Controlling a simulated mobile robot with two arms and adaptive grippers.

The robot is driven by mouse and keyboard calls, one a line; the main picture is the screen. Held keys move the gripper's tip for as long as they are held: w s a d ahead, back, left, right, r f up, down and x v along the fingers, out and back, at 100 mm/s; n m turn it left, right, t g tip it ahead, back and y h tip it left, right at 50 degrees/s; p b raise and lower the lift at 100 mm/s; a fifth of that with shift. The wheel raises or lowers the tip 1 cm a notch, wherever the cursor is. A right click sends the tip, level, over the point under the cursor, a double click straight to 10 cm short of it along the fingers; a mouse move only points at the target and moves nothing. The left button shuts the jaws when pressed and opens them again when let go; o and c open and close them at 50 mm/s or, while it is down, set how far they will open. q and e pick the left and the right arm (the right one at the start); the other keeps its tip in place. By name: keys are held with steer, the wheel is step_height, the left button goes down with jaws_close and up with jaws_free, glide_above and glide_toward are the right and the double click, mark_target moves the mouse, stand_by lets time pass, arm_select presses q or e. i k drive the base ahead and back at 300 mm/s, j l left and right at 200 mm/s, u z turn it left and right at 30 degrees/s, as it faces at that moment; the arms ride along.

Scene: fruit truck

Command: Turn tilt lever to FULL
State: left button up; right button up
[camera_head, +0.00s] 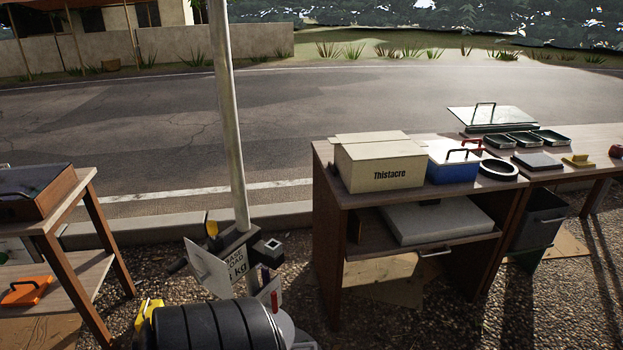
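No part labelled FULL can be read, and I cannot tell which part is the tilt lever. A black ribbed drum (217,326) lies at the bottom edge, partly cut off, with a yellow piece (148,310) at its left end. A small upright red piece (274,301) stands just right of the drum. Behind it, a tilted white sign (208,268) with lettering ending in "kg" is by the foot of a pale pole (230,130). A yellow piece (212,229) and a dark square block (267,250) are beside the sign. Neither gripper shows.
A wooden desk (328,189) at right carries a cardboard box (382,165), a blue box (452,171) and several trays. A wooden table (75,205) stands at left, with an orange item (26,291) on its lower shelf. Gravel lies between them; a curb and road are behind.

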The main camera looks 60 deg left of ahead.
mark_target(274, 295)
steer(key=i+u, duration=0.7)
steer(key=i+l+u, duration=0.35)
steer(key=i+u, duration=0.2)
steer(key=u, duration=0.25)
steer(key=i+u, duration=0.15)
steer(key=u, duration=0.25)
steer(key=i+l+u, duration=0.1)
steer(key=u, duration=0.35)
steer(key=i+l+u, duration=0.2)
steer(key=u, duration=0.25)
steer(key=i+l+u, duration=0.15)
steer(key=u, duration=0.3)
